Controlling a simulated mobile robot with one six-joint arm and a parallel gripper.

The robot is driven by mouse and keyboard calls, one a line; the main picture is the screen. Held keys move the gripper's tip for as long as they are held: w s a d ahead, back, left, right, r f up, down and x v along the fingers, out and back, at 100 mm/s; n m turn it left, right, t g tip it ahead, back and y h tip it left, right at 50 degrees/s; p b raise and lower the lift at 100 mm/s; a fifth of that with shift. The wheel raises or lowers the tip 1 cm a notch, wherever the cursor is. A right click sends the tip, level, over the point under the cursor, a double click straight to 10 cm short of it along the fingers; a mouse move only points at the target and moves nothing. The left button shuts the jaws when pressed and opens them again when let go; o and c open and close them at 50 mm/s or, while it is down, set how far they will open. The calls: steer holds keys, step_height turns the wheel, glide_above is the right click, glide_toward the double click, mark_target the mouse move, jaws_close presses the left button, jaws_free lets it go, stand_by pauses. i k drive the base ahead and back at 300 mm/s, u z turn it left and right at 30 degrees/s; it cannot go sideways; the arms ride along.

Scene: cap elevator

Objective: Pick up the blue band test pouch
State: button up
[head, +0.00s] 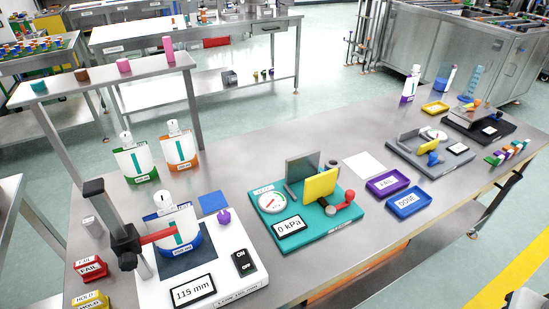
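The blue band test pouch (190,222) stands upright at the front left of the long table. It is white with a spout and cap on top, a teal stripe and a blue band with a label round its base. It rests on the dark pad of a white test stand (222,262). A red arm (157,236) from the stand's black post (112,225) reaches across its front left side; I cannot tell if they touch. My gripper is not in view.
A green band pouch (133,160) and an orange band pouch (180,148) stand behind. A teal press (320,232) is to the right, beyond a purple knob (223,216). Red FAIL (90,268) and yellow HOLD (90,300) blocks are at left. A raised shelf (110,80) is behind.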

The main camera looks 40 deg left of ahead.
mark_target(189, 238)
steer(key=z, duration=0.1)
steer(key=k, duration=1.7)
steer(key=u, duration=1.15)
steer(key=i, duration=1)
steer(key=u, duration=0.1)
